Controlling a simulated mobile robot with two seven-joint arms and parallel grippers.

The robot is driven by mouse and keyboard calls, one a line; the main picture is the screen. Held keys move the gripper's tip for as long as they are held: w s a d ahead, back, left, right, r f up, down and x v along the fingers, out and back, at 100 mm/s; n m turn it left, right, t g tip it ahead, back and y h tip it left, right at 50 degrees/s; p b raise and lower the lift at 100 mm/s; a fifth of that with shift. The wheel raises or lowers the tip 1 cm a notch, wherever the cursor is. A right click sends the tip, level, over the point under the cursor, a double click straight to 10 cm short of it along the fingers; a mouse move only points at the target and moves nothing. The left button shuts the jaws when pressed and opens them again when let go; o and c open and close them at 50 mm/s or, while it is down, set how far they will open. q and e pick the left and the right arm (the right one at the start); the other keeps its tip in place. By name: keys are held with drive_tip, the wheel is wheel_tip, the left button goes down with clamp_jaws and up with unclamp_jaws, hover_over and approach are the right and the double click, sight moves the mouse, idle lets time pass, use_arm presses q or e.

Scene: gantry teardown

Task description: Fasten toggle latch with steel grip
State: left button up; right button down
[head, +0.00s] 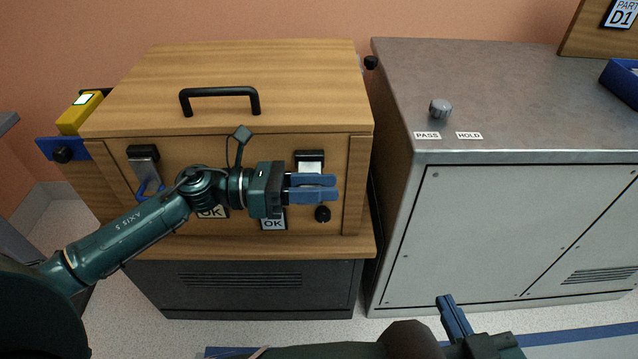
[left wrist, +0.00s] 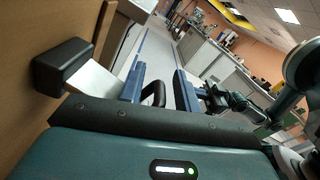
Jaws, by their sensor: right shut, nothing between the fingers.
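The wooden box (head: 230,70) carries two toggle latches on its front. The right latch (head: 309,158) has a black top block and a pale steel plate; its lower part is hidden behind my left gripper (head: 313,188). The left latch (head: 144,163) has a blue grip. My left gripper points right across the front of the box, open. In the left wrist view, the black block (left wrist: 62,66) and steel plate (left wrist: 97,82) lie left of the fingers, and a black loop shows between them; I cannot tell whether it is touched. My right gripper (head: 455,317) is shut and empty at the bottom.
A black handle (head: 220,93) stands on the box lid. A black knob (head: 322,214) and OK labels are on the front. A grey cabinet (head: 500,105) with a knob (head: 440,109) stands to the right. The floor in front is clear.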

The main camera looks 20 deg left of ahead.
use_arm(q)
drive_tip(key=c, duration=0.6)
drive_tip(key=shift+d+f, duration=0.1)
clamp_jaws()
drive_tip(key=shift+s, duration=0.1)
